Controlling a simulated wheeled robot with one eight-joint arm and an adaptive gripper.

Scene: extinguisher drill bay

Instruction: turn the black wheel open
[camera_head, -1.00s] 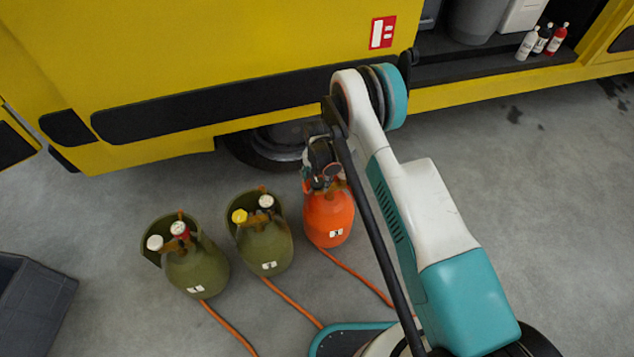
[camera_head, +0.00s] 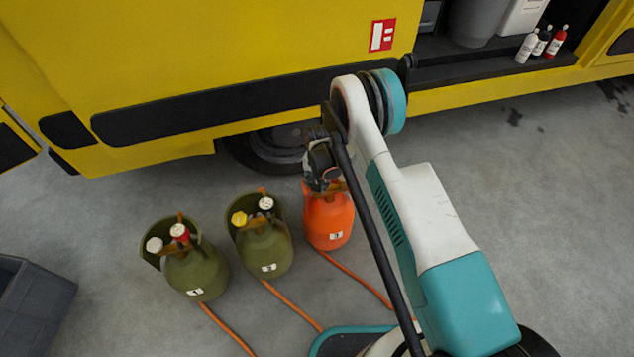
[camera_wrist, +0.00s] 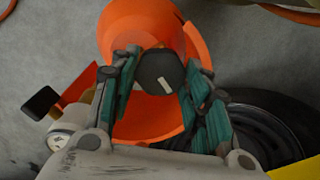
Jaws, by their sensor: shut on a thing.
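The black wheel (camera_wrist: 157,70), with a pale mark on its face, sits at the top of the orange cylinder (camera_wrist: 138,28) in the wrist view. My gripper (camera_wrist: 163,76) is shut on the wheel, with one teal finger on each side. In the head view the orange cylinder (camera_head: 328,222) stands upright on the floor. My gripper (camera_head: 320,178) is over its top there, and the wheel is hidden behind my wrist.
Two green cylinders (camera_head: 197,271) (camera_head: 266,250) with knobs and gauges stand left of the orange one. Orange hoses (camera_head: 357,279) run over the floor. A yellow truck (camera_head: 240,50) stands close behind. A grey crate (camera_head: 32,310) is at lower left.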

